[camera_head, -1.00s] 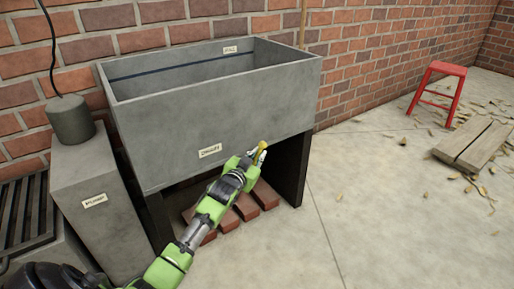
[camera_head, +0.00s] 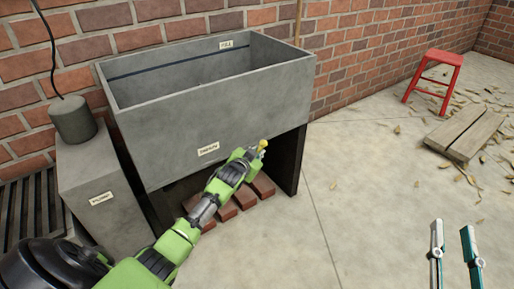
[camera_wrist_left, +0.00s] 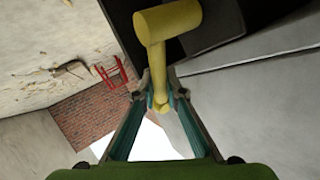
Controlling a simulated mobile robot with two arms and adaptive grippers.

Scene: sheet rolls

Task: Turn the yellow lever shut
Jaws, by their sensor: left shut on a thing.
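The yellow lever (camera_head: 262,145) is at the lower front of the grey tub (camera_head: 170,130), to the right of a small white label (camera_head: 208,149). In the left wrist view the lever (camera_wrist_left: 157,52) has a thick round head and a thinner stem pointing toward my fingers. My left gripper (camera_wrist_left: 160,97) is shut on the stem's end. In the head view my left gripper (camera_head: 259,152) partly hides the lever. My right gripper (camera_head: 452,228) is open and empty over the floor at the lower right, its two fingers apart.
Red bricks (camera_head: 244,198) lie under the tub between dark supports. A grey block (camera_head: 98,188) with a cylinder (camera_head: 73,119) stands at the left. A red stool (camera_head: 437,76) and planks (camera_head: 470,138) are at the right.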

